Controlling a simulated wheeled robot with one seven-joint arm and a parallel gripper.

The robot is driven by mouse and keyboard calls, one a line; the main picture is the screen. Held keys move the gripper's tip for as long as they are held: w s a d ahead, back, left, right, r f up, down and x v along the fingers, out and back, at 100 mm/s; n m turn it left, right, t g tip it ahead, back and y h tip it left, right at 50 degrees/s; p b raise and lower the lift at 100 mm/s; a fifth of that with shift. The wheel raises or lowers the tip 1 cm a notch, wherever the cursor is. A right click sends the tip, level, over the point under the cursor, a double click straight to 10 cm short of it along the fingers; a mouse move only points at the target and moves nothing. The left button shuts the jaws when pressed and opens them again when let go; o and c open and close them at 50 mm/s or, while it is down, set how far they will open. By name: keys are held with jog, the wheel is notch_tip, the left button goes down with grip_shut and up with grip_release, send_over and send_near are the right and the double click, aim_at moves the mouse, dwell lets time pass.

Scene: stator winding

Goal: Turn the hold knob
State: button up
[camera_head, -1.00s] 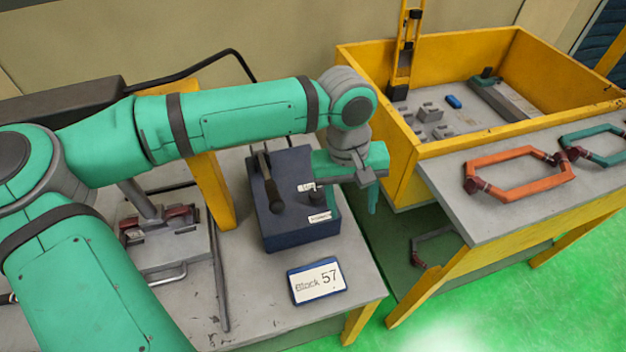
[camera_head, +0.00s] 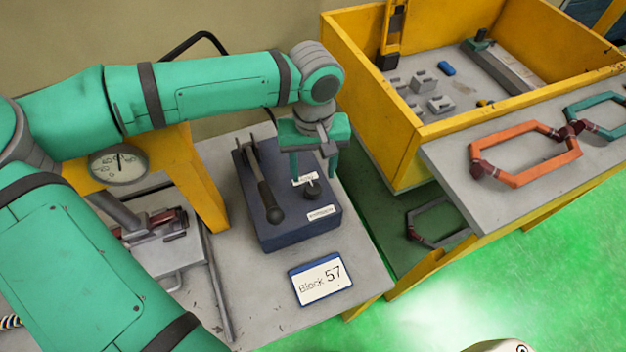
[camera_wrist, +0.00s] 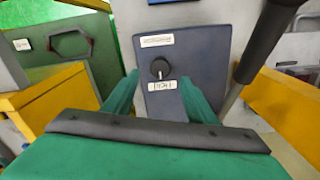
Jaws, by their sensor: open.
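The hold knob (camera_head: 312,188) is a small black round knob on top of a dark blue control box (camera_head: 282,228). A white label lies on each side of it. In the wrist view the knob (camera_wrist: 160,69) sits upright in the picture, just above a label that appears to read HOLD. My gripper (camera_head: 313,172) is open above the box, its two green fingers apart. In the wrist view the fingers (camera_wrist: 160,92) frame the knob from left and right without visibly touching it.
A black-handled lever (camera_head: 268,200) stands on the box left of the knob. A "Block 57" sign (camera_head: 320,280) lies in front on the grey table. A yellow bin (camera_head: 400,150) and a side table with orange (camera_head: 525,153) and teal hexagonal coils are at the right.

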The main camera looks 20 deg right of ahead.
aim_at(313, 188)
jog(key=shift+f, duration=3.1)
jog(key=c, duration=1.1)
